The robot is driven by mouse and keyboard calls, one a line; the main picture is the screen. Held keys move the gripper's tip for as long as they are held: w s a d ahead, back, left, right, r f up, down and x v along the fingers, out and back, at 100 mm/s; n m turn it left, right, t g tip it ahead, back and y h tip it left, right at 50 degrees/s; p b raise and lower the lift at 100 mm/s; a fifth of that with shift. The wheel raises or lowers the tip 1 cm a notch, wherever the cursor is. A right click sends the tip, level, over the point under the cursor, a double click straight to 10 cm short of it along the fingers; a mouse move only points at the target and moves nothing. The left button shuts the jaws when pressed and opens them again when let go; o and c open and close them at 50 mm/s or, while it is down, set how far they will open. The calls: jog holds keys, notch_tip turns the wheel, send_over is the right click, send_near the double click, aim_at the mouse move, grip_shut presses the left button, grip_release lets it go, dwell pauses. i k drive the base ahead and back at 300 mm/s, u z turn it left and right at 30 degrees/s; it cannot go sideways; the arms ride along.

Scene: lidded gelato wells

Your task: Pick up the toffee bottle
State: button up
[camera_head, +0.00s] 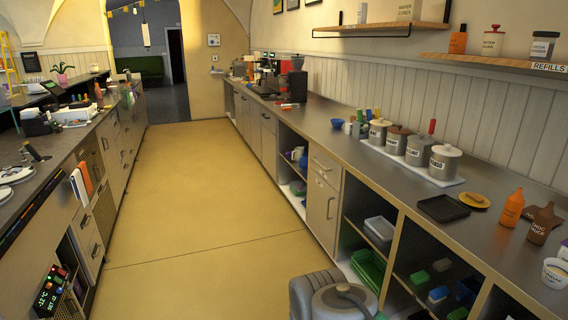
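An orange bottle (512,208) with a small pale label stands upright on the right counter; the label is too small to read for sure, but its colour fits toffee. A dark brown bottle (541,224) stands beside it to the right, its label seeming to say choc sauce. Another orange container (458,40) stands on the upper wall shelf. My gripper is not in view; only grey rounded parts that look like mine show at the bottom edge.
The right counter (400,208) also bears lidded wells (445,162), a black mat (443,208), a yellow disc (474,200) and a white tub (556,273). Open cubbies with trays lie below. The yellow floor (195,200) of the aisle is clear.

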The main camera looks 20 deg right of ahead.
aim_at(515, 204)
jog(key=z, duration=0.95)
jog(key=i, duration=0.95)
jog(key=z, duration=1.35)
jog(key=i, duration=0.35)
jog(key=z, duration=0.1)
